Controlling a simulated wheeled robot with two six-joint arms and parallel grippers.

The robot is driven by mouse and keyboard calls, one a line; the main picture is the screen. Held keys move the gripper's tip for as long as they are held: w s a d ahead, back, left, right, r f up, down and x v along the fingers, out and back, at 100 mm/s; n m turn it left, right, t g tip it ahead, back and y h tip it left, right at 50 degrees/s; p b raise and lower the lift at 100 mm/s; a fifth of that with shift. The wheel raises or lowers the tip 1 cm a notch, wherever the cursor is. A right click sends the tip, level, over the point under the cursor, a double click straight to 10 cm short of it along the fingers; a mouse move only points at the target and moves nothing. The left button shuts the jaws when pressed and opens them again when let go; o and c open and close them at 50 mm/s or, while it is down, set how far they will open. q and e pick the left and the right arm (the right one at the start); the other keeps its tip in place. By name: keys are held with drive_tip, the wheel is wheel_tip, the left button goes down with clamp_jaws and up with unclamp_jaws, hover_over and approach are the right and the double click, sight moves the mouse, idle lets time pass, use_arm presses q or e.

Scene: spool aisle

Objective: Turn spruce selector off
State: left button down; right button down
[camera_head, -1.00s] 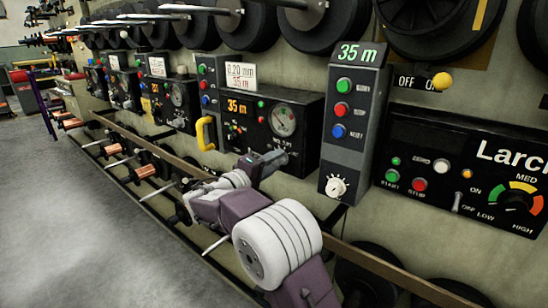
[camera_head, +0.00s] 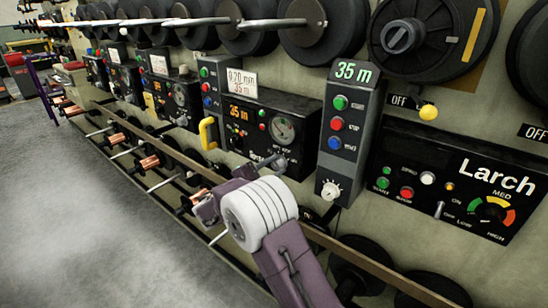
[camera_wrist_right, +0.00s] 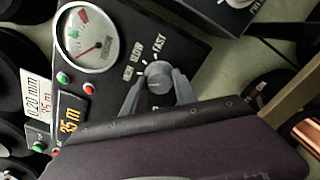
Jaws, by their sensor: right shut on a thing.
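A small grey selector knob (camera_wrist_right: 158,75) sits on a black control panel (camera_head: 262,112) with a round gauge and an orange 35 m display. In the right wrist view, SLOW and FAST are printed around the knob; another label beside SLOW is hard to read. My right gripper (camera_head: 274,162) is at the panel's lower part, and its grey fingers (camera_wrist_right: 157,96) are shut on the knob from both sides. The gripper hides the knob in the head view. I cannot tell where the knob points. My left gripper is not in view.
A tall grey box (camera_head: 349,130) with buttons and a white dial stands just right of my gripper. The Larch panel (camera_head: 462,180) is further right. A yellow handle (camera_head: 207,133) is to the left. A rail (camera_head: 350,262) with spools runs below; open floor (camera_head: 80,220) lies left.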

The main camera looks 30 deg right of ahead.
drive_tip(key=n+p, duration=0.3)
drive_tip(key=shift+r, duration=0.15)
drive_tip(key=shift+f+n+p, duration=0.2)
drive_tip(key=shift+n+p, duration=0.8)
drive_tip(key=shift+p, duration=0.25)
drive_tip(key=c, duration=1)
unclamp_jaws()
drive_tip(key=shift+o, duration=0.2)
drive_tip(key=p+v, duration=0.1)
drive_tip(key=v, duration=0.8)
drive_tip(key=shift+p, duration=0.35)
